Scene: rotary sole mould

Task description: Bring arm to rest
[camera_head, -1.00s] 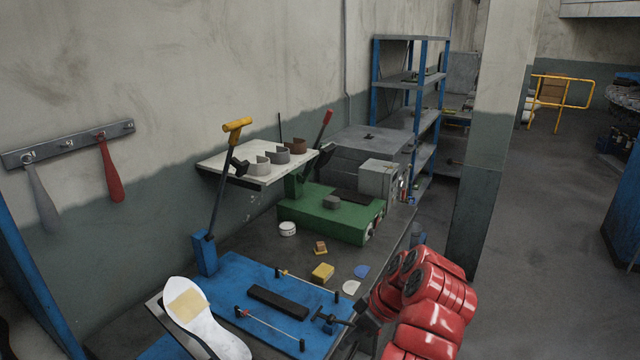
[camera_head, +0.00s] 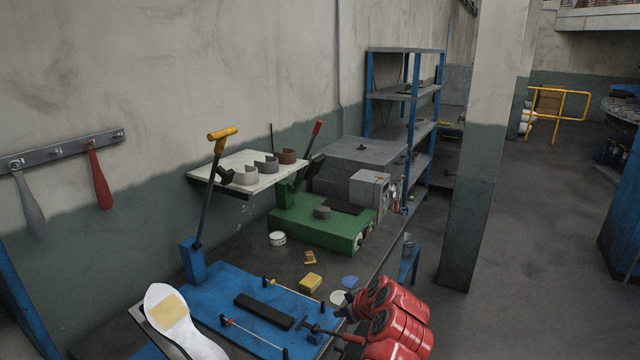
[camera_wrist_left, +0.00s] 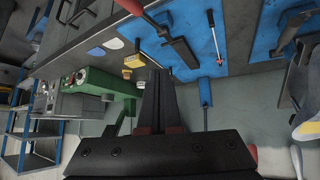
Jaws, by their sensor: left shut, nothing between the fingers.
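My left arm, red and folded, comes in at the bottom of the head view, right of the middle. Its dark left gripper (camera_head: 346,303) is small and partly hidden there, by the bench's front edge. In the left wrist view the two black fingers (camera_wrist_left: 160,98) are together, with nothing between them. The white sole with a yellow patch (camera_head: 172,318) stands at the near left end of the blue plate (camera_head: 205,295), apart from the gripper. My right gripper is not in view.
A green machine (camera_head: 315,227) stands on the bench behind the plate. A yellow block (camera_head: 311,283) and a red-handled tool (camera_head: 345,337) are near the gripper. A yellow-topped lever (camera_head: 210,185) rises at the left. The floor (camera_head: 520,240) right of the bench is open.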

